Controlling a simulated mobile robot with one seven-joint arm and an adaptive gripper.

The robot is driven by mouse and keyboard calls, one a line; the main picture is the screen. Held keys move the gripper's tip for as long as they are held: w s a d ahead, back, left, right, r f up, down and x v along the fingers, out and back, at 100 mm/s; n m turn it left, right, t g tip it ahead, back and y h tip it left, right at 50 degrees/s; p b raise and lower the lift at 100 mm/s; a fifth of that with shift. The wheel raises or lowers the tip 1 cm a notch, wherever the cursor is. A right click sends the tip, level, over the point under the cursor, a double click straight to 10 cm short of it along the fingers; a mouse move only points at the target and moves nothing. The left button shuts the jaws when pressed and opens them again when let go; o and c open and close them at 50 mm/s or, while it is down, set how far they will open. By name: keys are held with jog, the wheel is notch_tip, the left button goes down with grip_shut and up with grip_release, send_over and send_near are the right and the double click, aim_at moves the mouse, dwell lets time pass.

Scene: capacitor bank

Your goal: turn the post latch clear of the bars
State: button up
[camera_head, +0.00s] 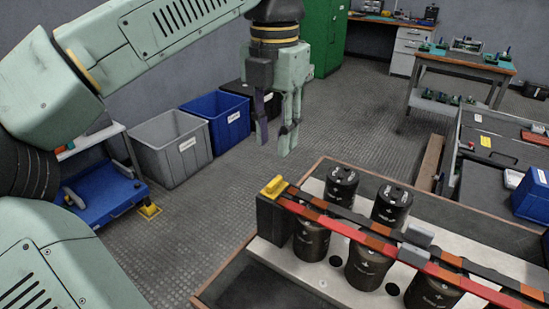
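The yellow post latch (274,187) sits on top of the black post (269,218) at the left end of the capacitor bank. It lies at the left ends of two long bars, a red bar (333,222) in front and a black bar with orange sections (340,213) behind. Whether the latch overlaps the bars is too small to tell. My gripper (274,148) hangs pointing down above and behind the latch, apart from it. Its fingers are spread with a gap between them, and nothing shows in it.
Several dark capacitors (312,240) stand on a white board (285,262) on a wood-edged bench (215,285). Grey blocks (418,237) sit on the bars. Grey (172,148) and blue bins (218,120) stand by the wall. Open floor (200,220) lies left of the bench.

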notch_tip(320, 180, up, 4)
jog(key=shift+f, duration=0.2)
